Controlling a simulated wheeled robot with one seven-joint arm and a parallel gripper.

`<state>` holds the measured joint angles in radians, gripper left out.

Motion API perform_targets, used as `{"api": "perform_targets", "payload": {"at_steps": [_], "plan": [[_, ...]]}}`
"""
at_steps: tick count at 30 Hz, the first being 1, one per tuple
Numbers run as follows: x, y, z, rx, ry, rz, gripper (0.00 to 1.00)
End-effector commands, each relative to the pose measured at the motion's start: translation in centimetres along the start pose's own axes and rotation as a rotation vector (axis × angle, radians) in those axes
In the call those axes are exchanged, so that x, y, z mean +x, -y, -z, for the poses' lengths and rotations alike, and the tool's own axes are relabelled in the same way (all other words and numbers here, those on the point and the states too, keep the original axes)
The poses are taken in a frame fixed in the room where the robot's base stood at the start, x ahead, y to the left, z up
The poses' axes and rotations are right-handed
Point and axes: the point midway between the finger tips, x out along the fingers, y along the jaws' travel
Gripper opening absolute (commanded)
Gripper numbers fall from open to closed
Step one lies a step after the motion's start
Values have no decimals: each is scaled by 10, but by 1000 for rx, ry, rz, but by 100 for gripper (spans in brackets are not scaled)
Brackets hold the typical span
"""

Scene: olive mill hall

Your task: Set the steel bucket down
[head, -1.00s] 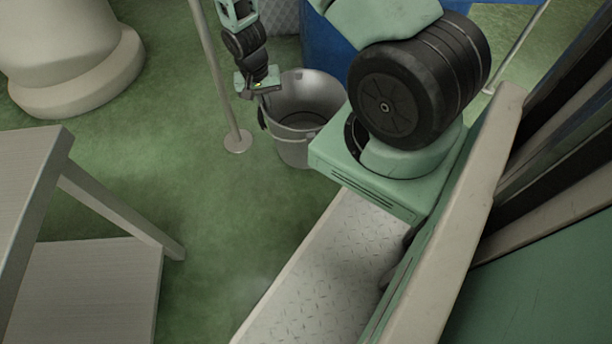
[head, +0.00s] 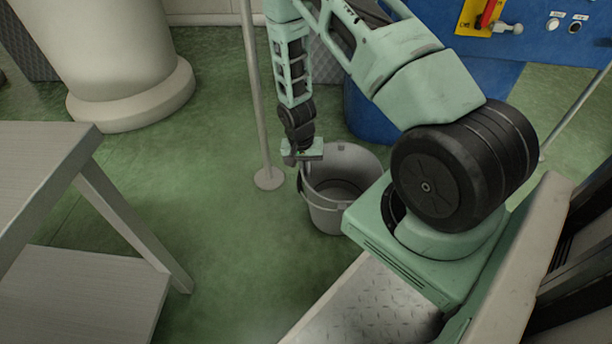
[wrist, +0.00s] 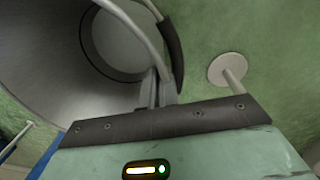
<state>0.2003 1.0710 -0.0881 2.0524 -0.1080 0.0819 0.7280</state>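The steel bucket (head: 328,212) is grey and open-topped. It is roughly upright near the middle of the head view, just left of my base. In the wrist view its inside (wrist: 60,60) shows at upper left and looks empty. My gripper (head: 307,168) points down at the bucket's left edge. The contact is partly hidden in the head view. I cannot tell whether the bucket's bottom touches the floor.
A thin post on a round foot (head: 269,178) stands just left of the bucket. A blue cabinet (head: 450,60) stands behind it. A pale table (head: 35,165) is at left, a thick column (head: 130,100) at the back. Green floor between table and bucket is clear.

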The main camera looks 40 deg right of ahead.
Motion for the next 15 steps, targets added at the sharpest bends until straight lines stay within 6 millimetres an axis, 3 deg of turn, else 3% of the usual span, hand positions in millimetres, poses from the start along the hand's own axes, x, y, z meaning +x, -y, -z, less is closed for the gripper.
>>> {"api": "perform_targets", "payload": {"at_steps": [2,14,15], "plan": [[12,1,0,0,0,0,0],[14,1,0,0,0,0,0],[14,2,0,0,0,0,11]]}}
